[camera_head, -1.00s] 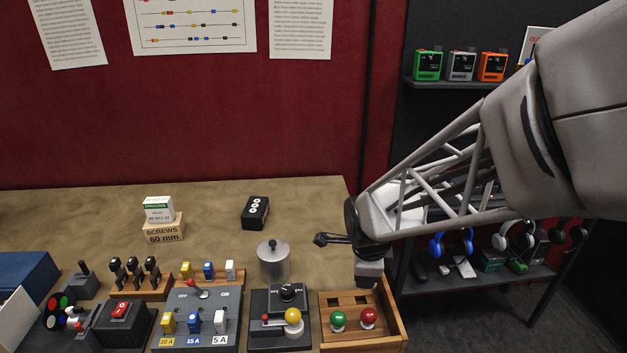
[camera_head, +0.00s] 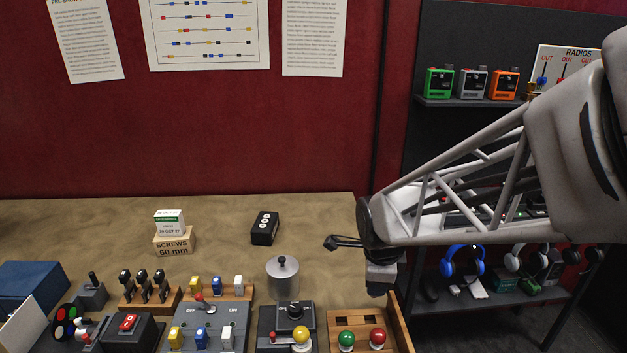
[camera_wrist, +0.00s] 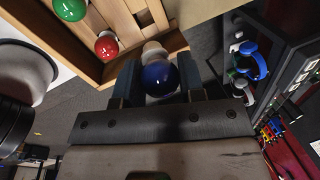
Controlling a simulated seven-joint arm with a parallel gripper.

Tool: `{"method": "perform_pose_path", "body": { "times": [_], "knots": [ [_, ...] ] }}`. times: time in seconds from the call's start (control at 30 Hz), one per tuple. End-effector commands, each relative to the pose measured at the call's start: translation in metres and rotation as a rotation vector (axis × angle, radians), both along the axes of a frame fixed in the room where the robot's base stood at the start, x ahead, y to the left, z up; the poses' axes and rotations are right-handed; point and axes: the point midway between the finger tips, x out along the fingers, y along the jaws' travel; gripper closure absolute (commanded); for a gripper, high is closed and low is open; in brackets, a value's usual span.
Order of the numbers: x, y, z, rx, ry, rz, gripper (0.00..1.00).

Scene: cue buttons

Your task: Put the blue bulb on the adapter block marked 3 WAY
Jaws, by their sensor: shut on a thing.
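My gripper (camera_wrist: 156,84) is shut on the blue bulb (camera_wrist: 160,78), which sits between its two fingers in the wrist view. In the head view my gripper (camera_head: 381,279) is above the right side of the wooden tray (camera_head: 403,330), and the bulb cannot be made out there. A black block with white round marks (camera_head: 264,228) lies on the table, left of and behind my gripper and well apart from it. No 3 WAY lettering is legible on it or elsewhere.
The tray holds a green bulb (camera_head: 346,340) and a red bulb (camera_head: 378,338). Left of it stand a switch box with a yellow bulb (camera_head: 302,337), a metal lidded cylinder (camera_head: 283,277) and a fuse panel (camera_head: 215,318). Screws boxes (camera_head: 174,241) stand farther back. Table around the black block is clear.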

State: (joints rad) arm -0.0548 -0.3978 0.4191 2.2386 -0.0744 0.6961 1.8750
Motion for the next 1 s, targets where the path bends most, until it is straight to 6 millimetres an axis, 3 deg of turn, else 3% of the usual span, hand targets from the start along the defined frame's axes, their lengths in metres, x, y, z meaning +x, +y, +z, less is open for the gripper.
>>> {"method": "perform_pose_path", "body": {
  "times": [0.27, 0.47, 1.0],
  "knots": [
    [0.012, 0.008, 0.002, 0.000, 0.002, 0.001, 0.86],
    [0.041, 0.026, 0.006, 0.001, 0.003, 0.003, 0.86],
    [0.149, 0.123, 0.011, 0.002, 0.007, 0.005, 0.86]
  ]
}}
